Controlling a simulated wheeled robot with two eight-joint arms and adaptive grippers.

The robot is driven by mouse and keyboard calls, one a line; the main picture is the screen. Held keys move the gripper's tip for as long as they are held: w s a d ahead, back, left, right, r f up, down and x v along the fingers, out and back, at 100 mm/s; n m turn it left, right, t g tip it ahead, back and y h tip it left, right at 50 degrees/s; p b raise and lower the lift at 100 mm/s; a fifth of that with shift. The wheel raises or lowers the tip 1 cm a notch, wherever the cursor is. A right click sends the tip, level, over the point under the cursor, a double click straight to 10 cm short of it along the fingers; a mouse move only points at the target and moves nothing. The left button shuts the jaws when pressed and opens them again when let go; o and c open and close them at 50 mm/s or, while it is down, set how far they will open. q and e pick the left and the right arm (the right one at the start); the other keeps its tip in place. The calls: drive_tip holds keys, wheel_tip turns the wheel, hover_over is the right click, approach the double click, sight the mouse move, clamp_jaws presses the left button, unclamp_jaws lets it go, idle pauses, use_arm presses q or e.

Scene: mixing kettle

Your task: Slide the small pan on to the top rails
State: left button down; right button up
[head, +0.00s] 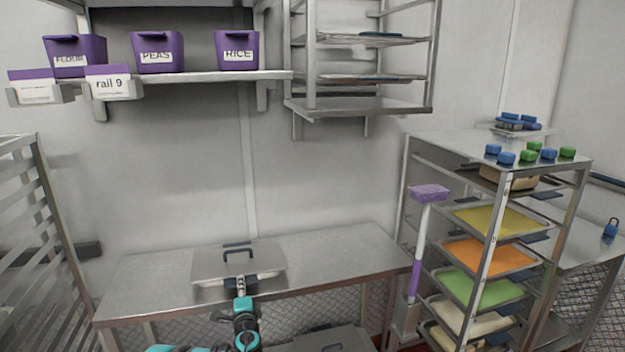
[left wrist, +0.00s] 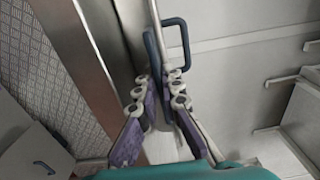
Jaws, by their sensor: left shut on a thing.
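A steel pan with a flat top and a dark handle (head: 215,267) sits on the steel table, close to its front edge. My left gripper (head: 240,284) reaches the pan's front side from below and is shut on it, seemingly at a front handle. In the left wrist view the purple-padded fingers (left wrist: 165,100) close around a dark bar, and the blue top handle (left wrist: 182,42) stands beyond them. The rail rack (head: 500,205) stands at the right, with a tan pan (head: 522,184) in its upper part. My right gripper is out of view.
The rack holds yellow (head: 490,220), orange (head: 490,256) and green (head: 480,288) trays; blue and green blocks lie on top. A purple-headed brush (head: 428,193) stands at its left side. The steel table (head: 345,255) is clear right of the pan. Purple bins (head: 157,52) stand on a wall shelf.

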use_arm(q)
drive_tip(key=shift+r, duration=0.2)
drive_tip(key=shift+w+r+p, duration=0.1)
drive_tip(key=shift+r+p, duration=0.4)
drive_tip(key=shift+r, duration=0.05)
drive_tip(key=shift+r+p, duration=1)
drive_tip(key=shift+r, duration=0.8)
drive_tip(key=shift+f, duration=0.1)
